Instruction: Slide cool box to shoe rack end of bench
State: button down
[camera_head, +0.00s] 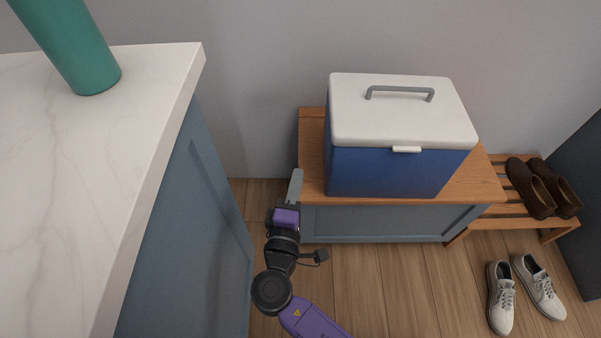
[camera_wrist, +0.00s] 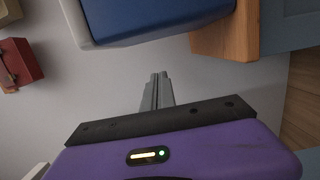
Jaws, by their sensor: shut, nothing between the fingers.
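The cool box (camera_head: 385,172), blue with a white lid and a grey handle, stands on the wooden bench (camera_head: 313,140). The shoe rack (camera_head: 505,216) adjoins the bench's right end. My gripper (camera_head: 296,174) is shut and empty, at the bench's left end, left of the cool box with a gap between. In the wrist view the shut fingers (camera_wrist: 160,78) point toward the cool box (camera_wrist: 150,16), whose lid edge is at left, with the bench edge (camera_wrist: 232,35) at right.
A marble-topped counter (camera_head: 150,120) with a green vessel (camera_head: 75,45) fills the left side, close to my arm. Brown shoes (camera_head: 535,190) sit on the rack and pale sneakers (camera_head: 525,290) on the floor. A red object (camera_wrist: 22,60) shows in the wrist view.

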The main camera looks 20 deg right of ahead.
jog(key=w+d+b, duration=0.2)
jog(key=w+d, duration=0.4)
jog(key=d, duration=0.2)
jog(key=shift+w, duration=0.4)
jog(key=s+d, duration=0.4)
jog(key=d, duration=1.4)
jog(key=shift+s, duration=0.2)
